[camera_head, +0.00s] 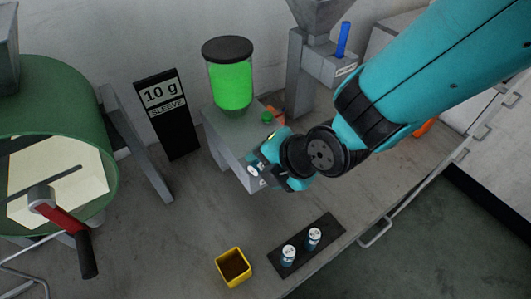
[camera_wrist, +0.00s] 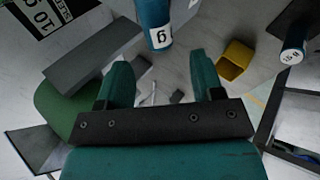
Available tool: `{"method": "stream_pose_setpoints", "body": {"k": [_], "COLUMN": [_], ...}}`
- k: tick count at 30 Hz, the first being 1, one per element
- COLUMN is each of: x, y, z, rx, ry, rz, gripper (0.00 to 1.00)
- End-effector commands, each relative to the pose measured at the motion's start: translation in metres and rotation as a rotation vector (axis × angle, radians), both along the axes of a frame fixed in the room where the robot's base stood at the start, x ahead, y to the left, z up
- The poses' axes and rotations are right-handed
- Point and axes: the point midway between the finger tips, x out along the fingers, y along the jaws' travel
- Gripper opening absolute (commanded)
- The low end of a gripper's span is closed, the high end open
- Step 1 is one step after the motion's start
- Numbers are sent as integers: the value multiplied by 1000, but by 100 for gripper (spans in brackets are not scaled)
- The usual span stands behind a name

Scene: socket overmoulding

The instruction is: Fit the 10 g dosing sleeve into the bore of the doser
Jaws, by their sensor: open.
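My gripper (camera_head: 262,172) is in front of the grey doser block (camera_head: 222,135). In the wrist view its two teal fingers (camera_wrist: 160,70) are spread apart. A blue sleeve (camera_wrist: 155,12) with a white label stands just beyond the fingertips, roughly between them. Only a "g" reads clearly on it. The fingers do not visibly touch it. I cannot tell whether it sits in the doser's bore, which is hidden behind my gripper. Two more sleeves with white tops (camera_head: 288,254) and (camera_head: 313,236) stand upright in a black rack (camera_head: 333,228).
A "10 g SLEEVE" sign (camera_head: 166,115) stands left of the doser, whose jar holds green material (camera_head: 230,85). The bench around the cup is clear.

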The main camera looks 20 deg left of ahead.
Motion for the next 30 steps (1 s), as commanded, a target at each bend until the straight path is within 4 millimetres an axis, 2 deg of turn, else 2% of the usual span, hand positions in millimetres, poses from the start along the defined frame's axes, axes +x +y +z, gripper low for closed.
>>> {"method": "stream_pose_setpoints", "body": {"k": [9, 18, 25, 27, 30], "x": [11, 12, 12, 12, 12], "y": [20, 22, 22, 22, 22], "z": [-28, -32, -32, -31, -31], "rx": [-3, -1, -1, 0, 0], "ry": [2, 0, 0, 0, 0], "rz": [1, 0, 0, 0, 0], "gripper": [61, 61, 8, 0, 0]}}
